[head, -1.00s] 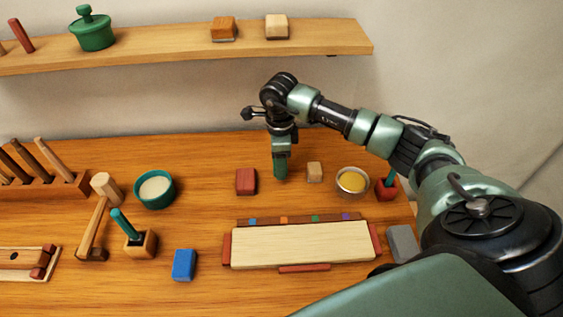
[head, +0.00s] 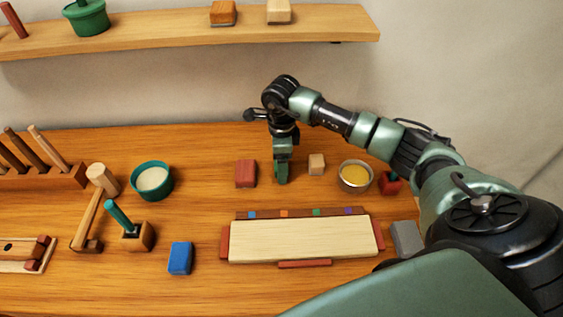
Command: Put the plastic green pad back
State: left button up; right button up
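My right gripper (head: 282,174) points down at the back middle of the table, between a red block and a small pale wooden block. A green shape shows at its fingertips. I cannot tell whether this is the green pad or only the green fingers, or whether the fingers are open or shut. No separate green pad is clear elsewhere on the table. A pale board (head: 300,240) with reddish end pieces lies at the front middle. My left gripper is not in view.
The red block (head: 246,173), pale wooden block (head: 317,164) and yellow-filled bowl (head: 355,176) stand near the gripper. A blue block (head: 180,258), grey block (head: 406,239), mallet (head: 90,215) and green bowl (head: 152,181) lie around. A shelf (head: 170,36) hangs above.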

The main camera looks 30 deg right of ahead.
jog(key=shift+r, duration=0.35)
notch_tip(320, 180, up, 12)
jog(key=b, duration=0.2)
jog(key=shift+f, duration=0.15)
jog(key=shift+f, duration=0.1)
